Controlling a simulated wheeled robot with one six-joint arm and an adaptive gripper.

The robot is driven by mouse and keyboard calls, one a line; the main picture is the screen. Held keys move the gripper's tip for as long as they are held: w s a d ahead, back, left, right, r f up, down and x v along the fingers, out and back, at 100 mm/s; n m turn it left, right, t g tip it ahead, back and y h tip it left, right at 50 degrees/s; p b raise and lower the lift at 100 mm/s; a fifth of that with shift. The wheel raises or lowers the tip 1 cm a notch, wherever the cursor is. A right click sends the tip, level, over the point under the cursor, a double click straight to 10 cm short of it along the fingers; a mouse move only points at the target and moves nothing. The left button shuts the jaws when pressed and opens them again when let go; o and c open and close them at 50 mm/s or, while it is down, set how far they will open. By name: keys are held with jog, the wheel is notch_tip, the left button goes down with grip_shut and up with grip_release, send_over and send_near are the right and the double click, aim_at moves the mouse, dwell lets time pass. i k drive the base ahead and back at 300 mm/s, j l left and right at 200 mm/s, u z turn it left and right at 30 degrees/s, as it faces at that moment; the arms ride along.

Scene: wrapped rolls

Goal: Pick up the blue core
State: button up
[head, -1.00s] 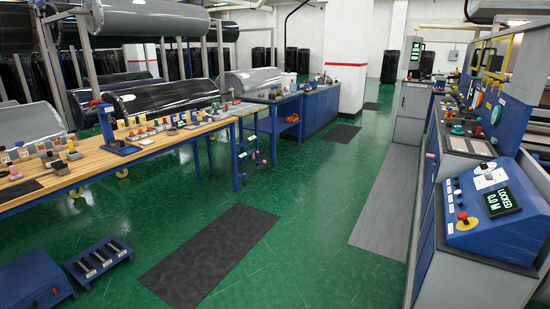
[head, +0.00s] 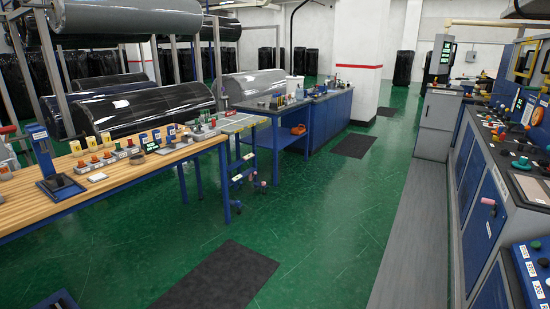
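I cannot pick out a blue core for certain. The wooden workbench (head: 120,180) at the left holds a row of small colored parts, several with orange or red tops (head: 76,148). Small blue pieces (head: 156,135) stand among them, but they are too small to tell what they are. A blue upright stand (head: 42,150) is on the bench's left part. My gripper is not in view.
Wrapped rolls (head: 150,108) lie on racks behind the bench. A blue cabinet table (head: 330,120) stands mid-back. Control consoles (head: 490,190) line the right side. Green floor (head: 310,220) lies open between, with a dark mat (head: 215,275) and a long grey strip (head: 410,230).

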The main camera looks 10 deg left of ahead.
aim_at(170, 129)
jog(key=i, duration=1.95)
jog(key=i+u, duration=0.1)
jog(key=i, duration=0.4)
jog(key=i+l+u, duration=0.15)
jog(key=i, duration=0.35)
jog(key=i+l+u, duration=0.1)
jog(key=i, duration=0.35)
jog(key=i+l+u, duration=0.15)
jog(key=i, duration=0.35)
jog(key=i+l+u, duration=0.25)
jog(key=i+u, duration=0.2)
jog(key=i+l+u, duration=0.35)
jog(key=u, duration=0.15)
jog(key=i+l+u, duration=0.25)
jog(key=l+u, duration=0.2)
jog(key=i+l+u, duration=0.2)
jog(key=l+u, duration=0.25)
jog(key=l, duration=0.25)
jog(key=i+l+u, duration=0.1)
jog(key=l+u, duration=0.25)
jog(key=l, duration=0.35)
